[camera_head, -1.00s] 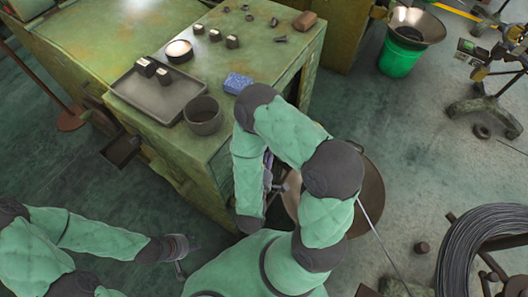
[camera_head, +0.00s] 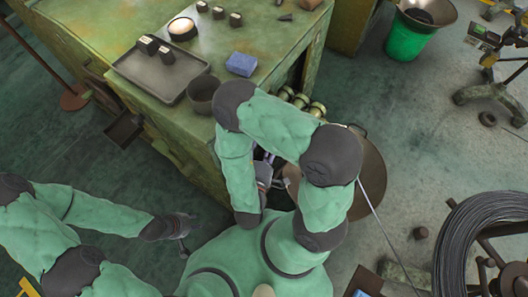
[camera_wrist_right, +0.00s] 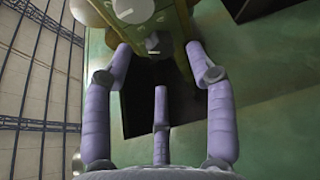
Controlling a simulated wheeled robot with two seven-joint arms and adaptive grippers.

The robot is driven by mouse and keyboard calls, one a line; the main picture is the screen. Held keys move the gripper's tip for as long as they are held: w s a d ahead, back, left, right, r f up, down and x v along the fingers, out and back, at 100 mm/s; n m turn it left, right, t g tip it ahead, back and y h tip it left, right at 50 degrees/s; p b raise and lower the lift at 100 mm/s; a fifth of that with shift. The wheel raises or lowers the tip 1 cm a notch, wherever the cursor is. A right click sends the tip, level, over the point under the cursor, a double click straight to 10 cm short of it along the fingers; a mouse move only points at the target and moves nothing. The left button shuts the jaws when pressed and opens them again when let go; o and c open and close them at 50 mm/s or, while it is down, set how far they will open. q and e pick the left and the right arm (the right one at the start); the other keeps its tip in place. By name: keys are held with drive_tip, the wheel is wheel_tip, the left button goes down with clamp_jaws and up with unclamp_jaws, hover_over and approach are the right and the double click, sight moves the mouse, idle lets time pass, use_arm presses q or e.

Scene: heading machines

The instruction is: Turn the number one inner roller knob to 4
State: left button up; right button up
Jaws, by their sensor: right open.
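Several pale roller ends (camera_head: 301,101) show on the side of the green machine in the head view, just right of my right arm. In the right wrist view a round grey knob (camera_wrist_right: 133,10) with a pale mark is at the top edge, and another round knob face (camera_wrist_right: 152,46) with a white mark is below it. I cannot tell which is the number one inner roller knob. My right gripper (camera_wrist_right: 158,55) is open and empty, its fingers pointing toward the lower knob; contact is unclear. My left gripper (camera_head: 182,234) hangs over the floor, away from the machine.
On the machine top are a grey tray (camera_head: 160,77), a dark cup (camera_head: 203,92) and a blue block (camera_head: 241,64). A round brown pan (camera_head: 366,170) stands behind my right arm. A wire coil (camera_head: 480,235) is at the right.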

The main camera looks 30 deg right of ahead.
drive_tip(key=shift+v, duration=1.55)
drive_tip(key=shift+s+f, duration=0.1)
